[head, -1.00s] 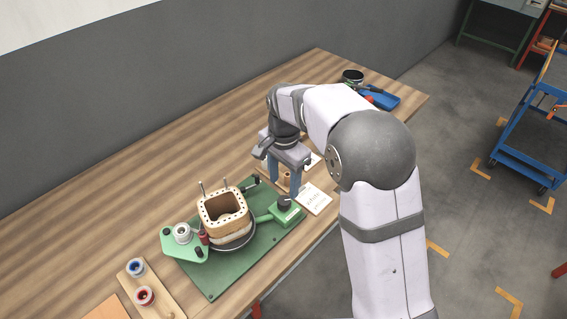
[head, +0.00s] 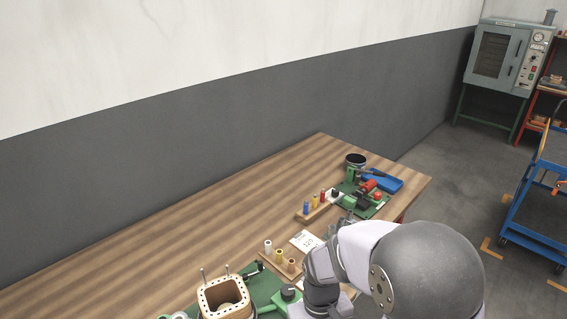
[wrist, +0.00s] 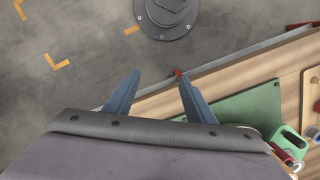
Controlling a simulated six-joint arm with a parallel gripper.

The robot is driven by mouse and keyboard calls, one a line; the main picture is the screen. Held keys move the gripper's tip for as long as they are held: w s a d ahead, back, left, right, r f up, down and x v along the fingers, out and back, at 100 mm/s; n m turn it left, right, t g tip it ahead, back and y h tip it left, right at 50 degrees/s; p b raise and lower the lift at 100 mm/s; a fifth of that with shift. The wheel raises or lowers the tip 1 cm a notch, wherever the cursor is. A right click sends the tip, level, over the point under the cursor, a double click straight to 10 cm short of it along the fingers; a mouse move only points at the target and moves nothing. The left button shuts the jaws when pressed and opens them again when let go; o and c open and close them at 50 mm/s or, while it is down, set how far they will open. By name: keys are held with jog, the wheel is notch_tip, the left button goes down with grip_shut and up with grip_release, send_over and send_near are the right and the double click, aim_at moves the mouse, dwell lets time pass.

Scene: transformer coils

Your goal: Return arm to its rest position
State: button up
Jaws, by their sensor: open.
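My gripper (wrist: 153,93) shows in the wrist view with its two blue-grey fingers spread apart and nothing between them. It hangs over the bench's front edge, with the grey floor below. In the head view my arm is folded at the lower right, and the gripper's fingers are hidden there. The wooden bench (head: 180,225) carries a green winding board (head: 262,283). A square wooden coil former (head: 224,297) with pins stands on that board, cut off by the lower frame edge.
A spool rack (head: 281,263), a white card (head: 305,241) and a second spool rack (head: 314,212) stand along the bench. A blue tray (head: 383,181) and dark pot (head: 355,160) are at the far end. A blue trolley (head: 535,190) and an oven (head: 503,58) stand beyond.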

jog(key=s+d+r+m+t, duration=0.1)
jog(key=s+d+r+m, duration=0.1)
jog(key=s+d+r, duration=0.2)
jog(key=s+d, duration=0.1)
jog(key=d, duration=0.2)
jog(key=shift+s+r+m+t, duration=0.3)
jog(key=shift+s+r+m, duration=0.05)
jog(key=shift+r+m, duration=0.05)
jog(key=shift+w, duration=0.1)
dwell(0.4)
notch_tip(320, 180, up, 2)
jog(key=n+b, duration=0.3)
jog(key=n, duration=1.3)
send_over(288, 289)
jog(key=shift+s+d+r, duration=0.15)
jog(key=shift+s+d, duration=0.2)
jog(key=shift+s, duration=0.05)
jog(key=shift+w+a+n, duration=0.35)
jog(key=shift+a+n, duration=0.05)
jog(key=shift+n, duration=0.2)
jog(key=shift+f+p, duration=0.95)
jog(key=shift+f, duration=2.65)
